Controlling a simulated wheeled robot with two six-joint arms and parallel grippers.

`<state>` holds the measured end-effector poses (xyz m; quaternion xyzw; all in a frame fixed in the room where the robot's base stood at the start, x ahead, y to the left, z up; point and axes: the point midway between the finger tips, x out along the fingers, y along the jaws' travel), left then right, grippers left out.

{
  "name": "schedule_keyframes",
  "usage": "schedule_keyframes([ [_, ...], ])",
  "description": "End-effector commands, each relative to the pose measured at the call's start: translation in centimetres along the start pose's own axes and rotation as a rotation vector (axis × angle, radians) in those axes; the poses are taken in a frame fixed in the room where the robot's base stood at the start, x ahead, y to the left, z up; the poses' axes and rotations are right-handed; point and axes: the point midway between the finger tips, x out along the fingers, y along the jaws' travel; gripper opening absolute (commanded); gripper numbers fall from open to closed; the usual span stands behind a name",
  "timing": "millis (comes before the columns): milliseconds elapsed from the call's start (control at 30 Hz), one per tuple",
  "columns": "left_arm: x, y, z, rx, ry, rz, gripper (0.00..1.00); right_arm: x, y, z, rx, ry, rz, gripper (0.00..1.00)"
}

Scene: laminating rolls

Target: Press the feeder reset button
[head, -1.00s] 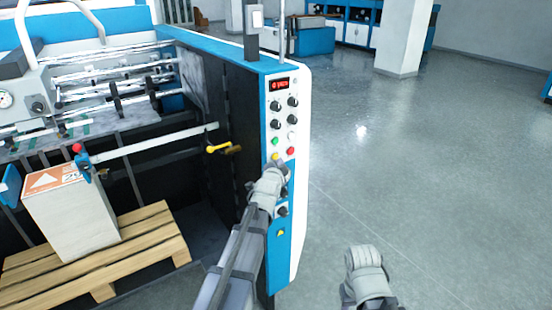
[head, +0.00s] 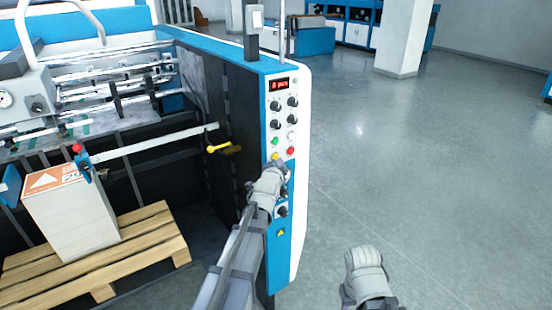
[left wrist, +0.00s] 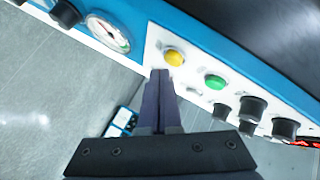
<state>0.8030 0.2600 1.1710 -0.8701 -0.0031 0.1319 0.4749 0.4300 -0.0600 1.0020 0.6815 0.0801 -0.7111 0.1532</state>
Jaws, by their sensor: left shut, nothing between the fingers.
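The machine's control panel (head: 283,125) carries a yellow button (head: 275,156), a green button (head: 275,141) and a red button (head: 290,151). Labels are too small to read, so I cannot tell which is the feeder reset button. My left gripper is at the panel; its fingers are hidden behind my wrist in the head view. In the left wrist view my left gripper (left wrist: 161,73) is shut and empty. Its tips are just below the yellow button (left wrist: 174,57), seemingly apart from it. The green button (left wrist: 215,82) is to their right. My right wrist is at the lower right; its fingers are hidden.
Black knobs (left wrist: 252,107) and a gauge (left wrist: 108,33) flank the buttons. A yellow-handled lever (head: 219,148) sticks out left of the panel. The floor on the right is clear.

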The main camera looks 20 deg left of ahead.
Motion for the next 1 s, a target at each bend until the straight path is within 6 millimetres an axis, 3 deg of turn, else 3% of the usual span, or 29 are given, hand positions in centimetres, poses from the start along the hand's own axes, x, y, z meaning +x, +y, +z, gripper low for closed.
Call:
schedule_keyframes([
  [1000,0.79,-0.60,0.58,-0.001,-0.001,0.000,0.00,-0.02,0.00,0.00,0.000,0.000,0.000,0.50],
])
